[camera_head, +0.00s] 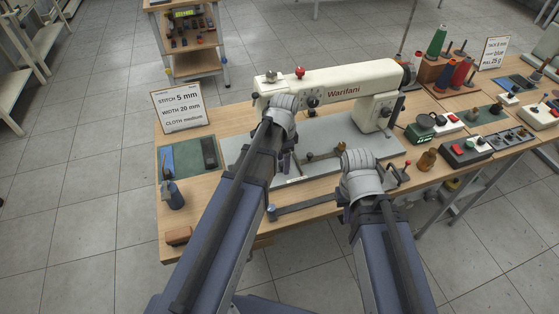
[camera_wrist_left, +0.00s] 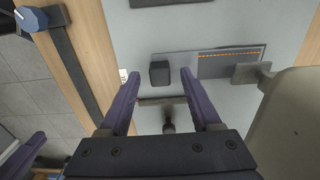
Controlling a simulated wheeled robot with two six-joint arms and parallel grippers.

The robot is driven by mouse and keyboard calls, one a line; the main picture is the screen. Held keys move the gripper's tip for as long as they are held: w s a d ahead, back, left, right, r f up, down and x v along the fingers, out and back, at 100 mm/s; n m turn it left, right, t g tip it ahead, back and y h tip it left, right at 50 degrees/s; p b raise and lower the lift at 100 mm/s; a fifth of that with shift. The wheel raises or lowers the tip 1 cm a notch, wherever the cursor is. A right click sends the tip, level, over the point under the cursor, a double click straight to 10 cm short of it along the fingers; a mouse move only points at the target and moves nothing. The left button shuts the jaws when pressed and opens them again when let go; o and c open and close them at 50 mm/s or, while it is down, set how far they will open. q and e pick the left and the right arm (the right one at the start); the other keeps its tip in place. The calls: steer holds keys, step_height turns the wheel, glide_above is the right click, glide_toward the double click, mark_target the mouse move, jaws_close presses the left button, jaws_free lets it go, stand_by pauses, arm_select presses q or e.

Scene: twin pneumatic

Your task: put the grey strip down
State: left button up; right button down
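A flat grey strip (camera_wrist_left: 228,63) with an orange dashed stitch line lies on the light grey machine bed (camera_wrist_left: 215,25) in the left wrist view. A black block (camera_wrist_left: 159,73) stands at its left part. In the head view my left arm hides the strip. My left gripper (camera_head: 287,163) is over the bed, in front of the sewing machine (camera_head: 335,87). In the left wrist view its purple fingers (camera_wrist_left: 158,88) are wide apart with nothing seen clamped between them; the strip lies beyond the tips. My right gripper is beneath its wrist in the head view, its fingertips hidden.
A long dark bar (camera_head: 305,205) runs along the table's front edge. Cloth pieces (camera_head: 188,158) and an oil can (camera_head: 172,195) are on the left. A sign (camera_head: 182,111) stands behind them. Thread spools (camera_head: 437,41) and several switch boxes (camera_head: 465,151) crowd the right.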

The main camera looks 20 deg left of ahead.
arm_select(q)
jaws_close()
stand_by(0.3)
steer(key=shift+r, duration=0.15)
arm_select(e)
steer(key=shift+r, duration=0.2)
